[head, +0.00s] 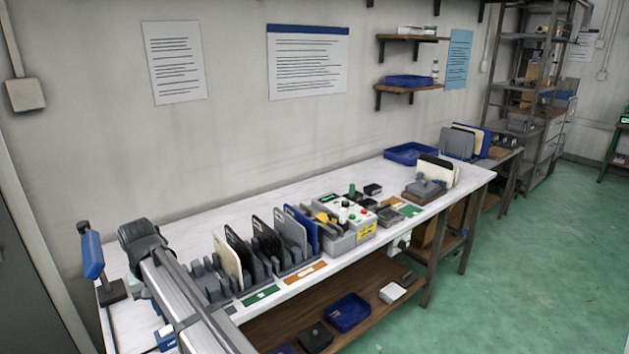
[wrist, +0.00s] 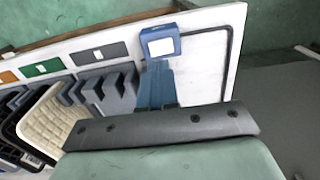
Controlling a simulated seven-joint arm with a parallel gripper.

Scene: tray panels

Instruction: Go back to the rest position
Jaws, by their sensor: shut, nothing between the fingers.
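In the wrist view my gripper (wrist: 157,76) shows as blue fingers beyond a dark grey bar. The fingers are together, with nothing between them. They are over the left end of the white bench, beside the slotted grey racks. A blue block with a white face (wrist: 160,42) appears just past the fingertips; I cannot tell how far below them it is. In the head view my arm crosses the lower left, and the fingers cannot be made out there.
The white bench (head: 400,181) holds cream, black, grey and blue panels in grey racks (head: 296,262). A control box (head: 349,222) stands beyond them, then a blue tray (head: 411,153). A blue device on a stand (head: 92,255) is at far left. Green floor lies in front.

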